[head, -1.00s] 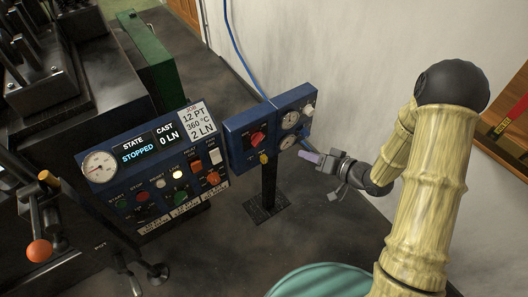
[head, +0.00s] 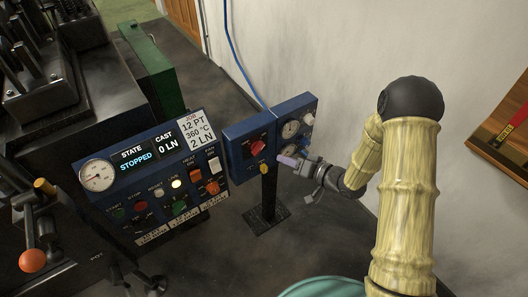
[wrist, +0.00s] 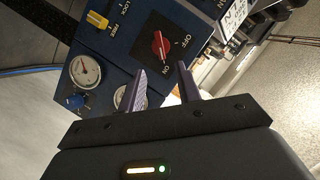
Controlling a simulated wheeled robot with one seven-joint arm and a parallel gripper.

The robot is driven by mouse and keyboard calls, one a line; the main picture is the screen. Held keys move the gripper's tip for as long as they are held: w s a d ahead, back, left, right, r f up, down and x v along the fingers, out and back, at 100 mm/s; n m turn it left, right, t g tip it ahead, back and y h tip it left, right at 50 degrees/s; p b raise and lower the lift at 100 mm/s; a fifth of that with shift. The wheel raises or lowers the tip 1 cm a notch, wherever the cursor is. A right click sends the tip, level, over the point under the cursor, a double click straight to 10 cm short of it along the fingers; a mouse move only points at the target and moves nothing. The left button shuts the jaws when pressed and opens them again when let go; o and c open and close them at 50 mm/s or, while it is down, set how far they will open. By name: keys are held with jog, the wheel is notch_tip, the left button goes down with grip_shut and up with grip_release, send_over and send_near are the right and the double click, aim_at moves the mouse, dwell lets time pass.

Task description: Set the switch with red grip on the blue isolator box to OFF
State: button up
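The blue isolator box (head: 235,152) stands on a dark post in the head view, and its face fills the upper middle of the wrist view (wrist: 115,45). The switch with red grip (head: 258,146) is on its face and shows clearly in the wrist view (wrist: 160,45). There, OFF is printed to the right of the grip and ON below it; the grip seems to lie along the ON direction. My gripper (wrist: 160,70) is open and empty, its fingertips just short of the switch in the picture. In the head view my gripper (head: 284,160) is right of the switch.
The control panel (head: 150,175) reads STOPPED, left of the box. A pale wall (head: 330,50) rises behind.

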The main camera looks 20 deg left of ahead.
aim_at(261, 150)
jog(key=x, duration=1)
jog(key=shift+w+a+f+b, duration=0.1)
jog(key=shift+a+b, duration=0.2)
jog(key=shift+b, duration=0.1)
grip_shut()
